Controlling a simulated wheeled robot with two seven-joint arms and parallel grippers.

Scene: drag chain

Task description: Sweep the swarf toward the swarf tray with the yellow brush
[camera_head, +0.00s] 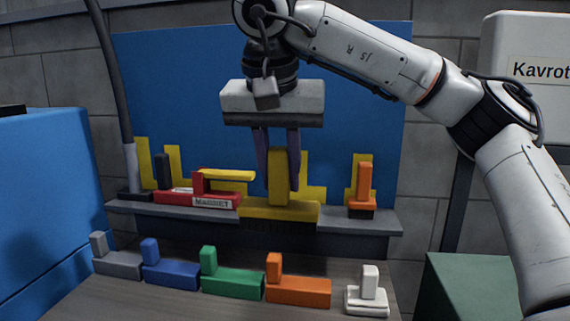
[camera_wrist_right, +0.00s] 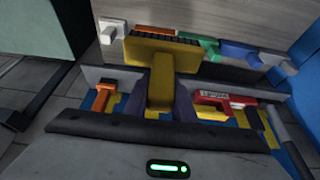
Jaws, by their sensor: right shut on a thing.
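The yellow brush (camera_head: 280,208) has an upright handle, a wide yellow block and dark bristles below. It is upright at the grey shelf, in front of the blue backboard. My right gripper (camera_head: 278,178) comes down from above, its two dark fingers on either side of the handle, shut on it. The brush also shows in the right wrist view (camera_wrist_right: 161,82), with its bristles at the far side. I cannot tell whether the bristles touch the shelf. I make out no swarf and no swarf tray. My left gripper is out of view.
On the shelf (camera_head: 385,222), a red magnet tool (camera_head: 213,202) stands left of the brush and a small orange brush (camera_head: 363,190) stands right. Grey, blue, green, orange and white handled blocks (camera_head: 232,284) line the bench below. A blue cabinet (camera_head: 45,200) is at left.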

